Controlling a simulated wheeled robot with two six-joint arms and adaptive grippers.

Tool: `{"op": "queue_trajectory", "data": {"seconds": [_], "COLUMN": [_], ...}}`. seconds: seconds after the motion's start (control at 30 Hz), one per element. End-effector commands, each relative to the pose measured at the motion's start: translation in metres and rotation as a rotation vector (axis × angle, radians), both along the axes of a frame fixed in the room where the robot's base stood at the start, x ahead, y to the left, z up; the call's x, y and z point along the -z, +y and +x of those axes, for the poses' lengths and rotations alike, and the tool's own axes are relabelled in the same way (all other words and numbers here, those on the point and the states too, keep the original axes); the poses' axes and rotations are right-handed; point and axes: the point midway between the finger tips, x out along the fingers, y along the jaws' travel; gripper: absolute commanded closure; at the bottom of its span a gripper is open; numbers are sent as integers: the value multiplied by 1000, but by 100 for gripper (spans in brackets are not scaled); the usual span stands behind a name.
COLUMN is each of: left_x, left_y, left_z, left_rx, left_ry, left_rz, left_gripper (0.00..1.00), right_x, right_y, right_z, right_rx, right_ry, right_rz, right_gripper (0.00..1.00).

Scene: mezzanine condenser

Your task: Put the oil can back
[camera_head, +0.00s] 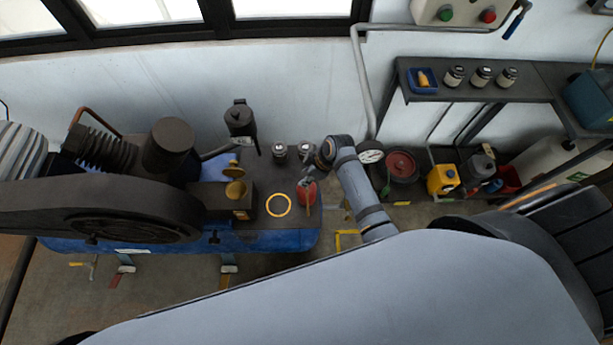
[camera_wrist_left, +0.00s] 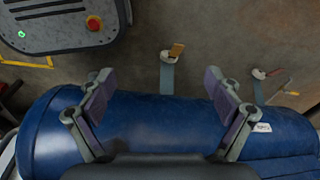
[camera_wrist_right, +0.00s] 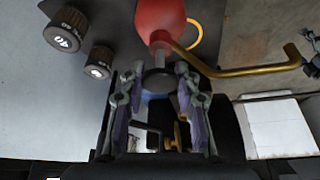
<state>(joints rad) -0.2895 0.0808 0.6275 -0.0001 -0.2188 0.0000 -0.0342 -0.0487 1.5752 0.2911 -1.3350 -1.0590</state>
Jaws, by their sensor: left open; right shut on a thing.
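The red oil can (camera_head: 307,193) with a brass spout is over the right end of the dark deck on the blue tank, right of a yellow ring marking (camera_head: 278,205). In the right wrist view the oil can (camera_wrist_right: 160,14) shows its red body and the spout reaching right. My right gripper (camera_head: 311,176) is shut on its narrow top; the fingers also show in the right wrist view (camera_wrist_right: 158,85). I cannot tell whether the can touches the deck. My left gripper (camera_wrist_left: 158,90) is open and empty above the blue tank (camera_wrist_left: 150,125).
Two small labelled canisters (camera_head: 280,151) stand behind the can, near my right wrist. The compressor's belt guard (camera_head: 100,207) and a dark filter (camera_head: 239,118) are to the left. A shelf (camera_head: 525,82) with a blue tray and jars is at right, above a yellow can (camera_head: 442,179).

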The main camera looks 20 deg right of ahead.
Motion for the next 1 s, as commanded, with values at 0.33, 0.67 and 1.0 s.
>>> {"op": "queue_trajectory", "data": {"seconds": [0.33,0.67,1.0], "left_x": [1,1,3], "left_y": [0,0,-1], "left_z": [-18,-14,-11], "left_rx": [-1,-1,-1], "left_ry": [27,22,17], "left_rz": [0,0,-1], "left_gripper": [9,9,9], "right_x": [2,2,-47], "right_y": [0,0,-18], "right_z": [-1,-1,-10], "right_rx": [0,0,-1], "right_ry": [3,3,-2], "right_rz": [1,1,-3], "right_gripper": [56,46,46]}}
